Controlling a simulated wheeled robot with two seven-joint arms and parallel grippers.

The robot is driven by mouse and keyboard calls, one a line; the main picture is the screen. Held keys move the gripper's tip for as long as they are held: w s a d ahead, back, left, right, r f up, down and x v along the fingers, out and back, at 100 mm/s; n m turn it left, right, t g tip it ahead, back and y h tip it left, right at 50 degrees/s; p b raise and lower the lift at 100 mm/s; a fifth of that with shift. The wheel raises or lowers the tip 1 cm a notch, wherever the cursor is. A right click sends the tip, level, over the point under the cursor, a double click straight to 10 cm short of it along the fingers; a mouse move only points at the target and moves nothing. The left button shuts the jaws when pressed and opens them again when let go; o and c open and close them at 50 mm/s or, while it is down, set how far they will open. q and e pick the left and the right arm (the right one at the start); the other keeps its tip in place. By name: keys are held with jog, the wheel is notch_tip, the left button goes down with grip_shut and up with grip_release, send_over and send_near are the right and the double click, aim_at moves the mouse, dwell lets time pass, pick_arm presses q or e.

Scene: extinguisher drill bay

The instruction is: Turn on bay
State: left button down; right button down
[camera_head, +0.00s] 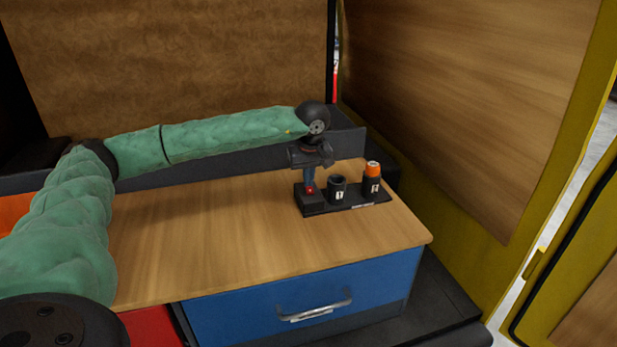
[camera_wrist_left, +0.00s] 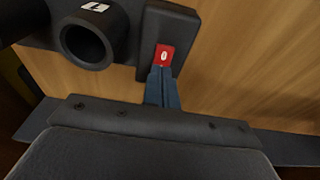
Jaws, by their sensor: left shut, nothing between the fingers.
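A black charger-like bay (camera_head: 340,207) stands on the wooden top. Its left end is a block with a red switch (camera_head: 310,190) marked 0, which also shows in the left wrist view (camera_wrist_left: 164,54). Beside it are an empty round black holder (camera_head: 338,190) with a white label, and a second holder with an orange-topped cylinder (camera_head: 373,170) in it. My left gripper (camera_head: 309,183) points down over the block, its blue fingers shut and empty. In the wrist view the fingertips (camera_wrist_left: 161,72) are right at the switch's lower edge; I cannot tell whether they touch. My right gripper is not in view.
The bay stands near the back right of the wooden worktop (camera_head: 220,235), which is otherwise clear. A blue drawer (camera_head: 310,300) with a metal handle is below its front. A wood-faced yellow panel (camera_head: 460,100) rises on the right.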

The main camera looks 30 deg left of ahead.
pick_arm(q)
jog(key=shift+f, duration=0.25)
jog(key=shift+w+a+f+g+h+b, duration=0.1)
jog(key=shift+w+f+g+h+b, duration=0.15)
jog(key=shift+h+b, duration=0.2)
jog(key=shift+s+r, duration=0.2)
jog(key=shift+r, duration=0.05)
jog(key=shift+f, duration=0.1)
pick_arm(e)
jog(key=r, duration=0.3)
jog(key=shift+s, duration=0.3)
pick_arm(q)
jog(key=shift+s, duration=0.15)
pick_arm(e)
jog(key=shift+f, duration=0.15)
pick_arm(q)
jog(key=shift+d+f, duration=0.15)
jog(key=shift+d, duration=0.1)
jog(key=shift+s+d, duration=0.45)
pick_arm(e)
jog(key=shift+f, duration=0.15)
